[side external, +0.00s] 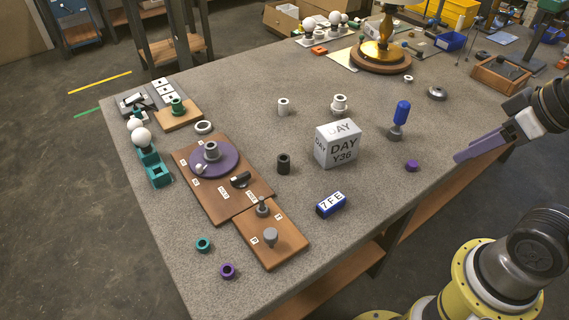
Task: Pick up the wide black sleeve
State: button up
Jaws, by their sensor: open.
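The wide black sleeve (284,165) stands upright on the grey table, just right of the wooden board with the purple disc. Its open top faces up and nothing touches it. My gripper (464,157), with purple fingers, is at the right edge of the table, far to the right of the sleeve. It is open, and nothing shows between its fingers. The fingers overlap in this view, so the gap is hard to see.
A white printed cube (338,146) stands between the sleeve and my gripper. A blue-handled tool (401,117), a purple ring (411,166) and a blue box (330,204) are also on that side. A white sleeve (283,107) stands behind. A wooden board (218,204) lies left.

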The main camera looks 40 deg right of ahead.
jog(key=shift+o, duration=0.2)
dwell(0.3)
jog(key=o, duration=0.4)
